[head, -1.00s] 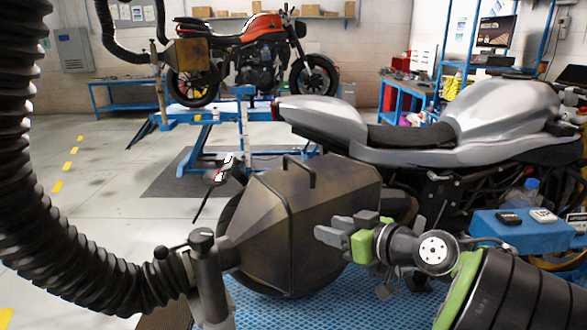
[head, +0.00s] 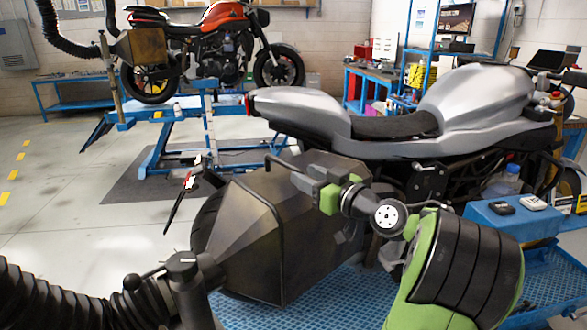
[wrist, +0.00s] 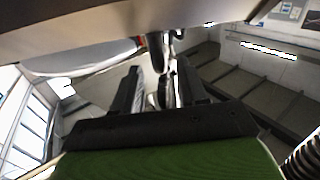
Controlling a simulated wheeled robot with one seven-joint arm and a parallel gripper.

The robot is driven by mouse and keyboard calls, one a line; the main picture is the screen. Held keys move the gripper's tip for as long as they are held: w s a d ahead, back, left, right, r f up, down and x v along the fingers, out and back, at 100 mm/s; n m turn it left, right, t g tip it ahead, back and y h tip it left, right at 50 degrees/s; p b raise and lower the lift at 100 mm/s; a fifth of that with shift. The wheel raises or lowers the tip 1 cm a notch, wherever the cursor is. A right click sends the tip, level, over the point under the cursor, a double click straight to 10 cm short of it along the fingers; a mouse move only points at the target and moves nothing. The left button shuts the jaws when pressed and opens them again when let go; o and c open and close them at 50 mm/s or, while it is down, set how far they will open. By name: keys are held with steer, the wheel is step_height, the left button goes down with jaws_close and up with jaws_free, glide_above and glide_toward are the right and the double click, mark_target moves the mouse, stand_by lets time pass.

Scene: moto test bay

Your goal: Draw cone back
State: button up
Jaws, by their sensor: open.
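The cone is a dark, bronze-brown metal exhaust hood (head: 245,225) on a post. It stands over the rear wheel of the silver motorcycle (head: 470,105). A black bar handle (head: 279,164) sticks up from its top. My gripper (head: 308,174) is at the handle, its grey fingers spread, with the bar's right end hidden by them. I cannot tell whether the bar is between the fingers. In the wrist view the two dark fingers (wrist: 160,88) stand apart, and a dark rod-like thing (wrist: 156,52) shows just past them; I cannot tell what it is.
A ribbed black hose (head: 60,305) and the hood's post (head: 192,290) fill the lower left. The motorcycle stands on a blue perforated lift platform (head: 345,290). A blue tray (head: 510,222) holds small devices at right. Open grey floor (head: 60,190) lies at left.

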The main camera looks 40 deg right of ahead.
mark_target(294, 169)
steer(key=w, duration=0.5)
steer(key=shift+w+d, duration=0.1)
steer(key=shift+w, duration=0.05)
steer(key=shift+c, duration=0.2)
jaws_close()
